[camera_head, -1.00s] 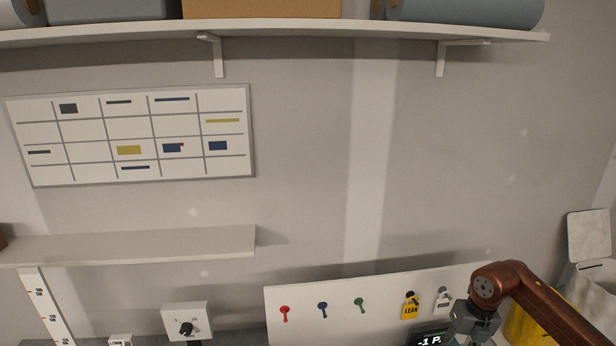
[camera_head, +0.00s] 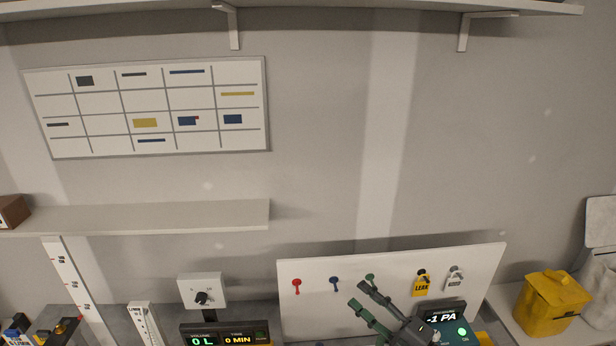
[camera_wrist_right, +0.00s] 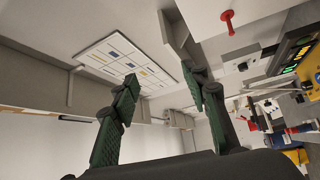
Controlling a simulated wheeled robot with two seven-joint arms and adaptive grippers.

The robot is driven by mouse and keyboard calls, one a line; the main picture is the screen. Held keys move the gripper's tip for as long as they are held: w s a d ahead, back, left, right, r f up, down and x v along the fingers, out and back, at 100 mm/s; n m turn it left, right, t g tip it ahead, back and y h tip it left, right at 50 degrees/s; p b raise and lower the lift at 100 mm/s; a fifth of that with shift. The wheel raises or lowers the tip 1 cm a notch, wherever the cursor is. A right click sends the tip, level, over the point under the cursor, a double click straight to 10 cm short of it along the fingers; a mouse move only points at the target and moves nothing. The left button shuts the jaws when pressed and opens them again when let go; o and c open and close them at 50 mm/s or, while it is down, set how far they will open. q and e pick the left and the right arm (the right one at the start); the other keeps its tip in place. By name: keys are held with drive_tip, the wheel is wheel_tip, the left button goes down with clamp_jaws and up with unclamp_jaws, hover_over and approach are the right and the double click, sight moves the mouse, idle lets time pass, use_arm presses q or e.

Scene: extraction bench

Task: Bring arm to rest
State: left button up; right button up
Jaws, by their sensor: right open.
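My right gripper (camera_head: 357,294) rises from the bottom edge of the head view, its dark green fingers pointing up and left. It is open, with nothing between the fingers. It shows in front of the lower part of the white hook board (camera_head: 390,262) and left of the pressure display (camera_head: 444,317). In the right wrist view the two fingers of my right gripper (camera_wrist_right: 160,76) stand well apart with empty space between them. My left gripper is not in view.
Red (camera_head: 297,284) and blue (camera_head: 335,283) hooks, a yellow LEAK tag (camera_head: 421,286) and a white tag (camera_head: 455,280) are on the board. A shelf (camera_head: 150,217) juts out left.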

drive_tip(key=w+d+f+m+t+h, duration=0.1)
drive_tip(key=d+f+m+t+h, duration=0.35)
drive_tip(key=d+m+h, duration=0.45)
drive_tip(key=s+d+f+m+g+h, duration=0.4)
drive_tip(key=s+d+f+m, duration=0.3)
drive_tip(key=f, duration=0.4)
drive_tip(key=s+d+f+m+g+h, duration=0.4)
drive_tip(key=s+d+f+m, duration=0.3)
drive_tip(key=f, duration=0.4)
drive_tip(key=s+a+f+m+g+y, duration=0.1)
drive_tip(key=s+f+g, duration=0.2)
drive_tip(key=s+f, duration=0.5)
drive_tip(key=s+a+f+m+g+y, duration=0.1)
drive_tip(key=s+f+g, duration=0.35)
drive_tip(key=s, duration=0.65)
wheel_tip(320, 180, down, 36)
drive_tip(key=s+a+b, duration=0.1)
drive_tip(key=s+b, duration=0.1)
drive_tip(key=b, duration=0.5)
drive_tip(key=s+f+n+g+b, duration=0.1)
drive_tip(key=s+f+b, duration=0.5)
drive_tip(key=s+f, duration=1.3)
wheel_tip(320, 180, down, 5)
drive_tip(key=shift+s+r+g+y, duration=0.2)
drive_tip(key=shift+s+g+y, duration=0.1)
drive_tip(key=shift+g, duration=0.3)
